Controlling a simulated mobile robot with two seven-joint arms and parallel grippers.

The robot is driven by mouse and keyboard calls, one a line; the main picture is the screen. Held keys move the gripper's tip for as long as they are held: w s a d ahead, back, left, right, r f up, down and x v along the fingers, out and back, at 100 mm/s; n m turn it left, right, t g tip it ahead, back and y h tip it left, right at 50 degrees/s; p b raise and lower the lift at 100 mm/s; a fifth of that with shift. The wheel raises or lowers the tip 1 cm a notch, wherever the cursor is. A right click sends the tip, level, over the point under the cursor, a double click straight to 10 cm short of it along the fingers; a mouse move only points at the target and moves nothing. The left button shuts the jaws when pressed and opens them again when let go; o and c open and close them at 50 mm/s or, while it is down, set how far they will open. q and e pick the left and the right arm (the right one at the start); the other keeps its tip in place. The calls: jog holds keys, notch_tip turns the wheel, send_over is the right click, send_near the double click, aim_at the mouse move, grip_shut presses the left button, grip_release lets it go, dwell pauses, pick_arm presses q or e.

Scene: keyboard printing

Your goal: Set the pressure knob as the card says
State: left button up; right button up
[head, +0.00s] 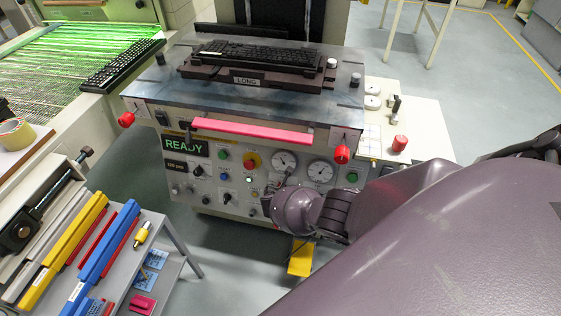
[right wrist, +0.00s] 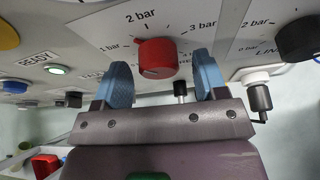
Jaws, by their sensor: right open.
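The red pressure knob (right wrist: 158,57) is on the panel below a scale marked 1, 2 and 3 bar in the right wrist view. My right gripper (right wrist: 162,68) is open, its blue finger pads on either side of the knob, with a visible gap on both sides. In the head view my right arm reaches the front panel of the machine (head: 215,212) and hides the knob. No card with a readable pressure setting shows. My left gripper is out of view.
A black knob (right wrist: 299,38) with its own bar scale is to the right of the red one. A lit READY button (right wrist: 56,70) is to the left. Two gauges (head: 284,161) and a READY display (head: 186,146) are on the panel. A pink-red bar (head: 255,130) crosses above.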

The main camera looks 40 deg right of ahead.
jog(key=p+v, duration=0.6)
jog(key=v, duration=0.4)
jog(key=shift+s+r+p, duration=0.15)
jog(key=shift+s+p, duration=0.05)
jog(key=shift+p, duration=0.2)
jog(key=shift+a, duration=0.15)
dwell(0.6)
dwell(0.8)
jog(key=shift+c, duration=0.3)
dwell(0.4)
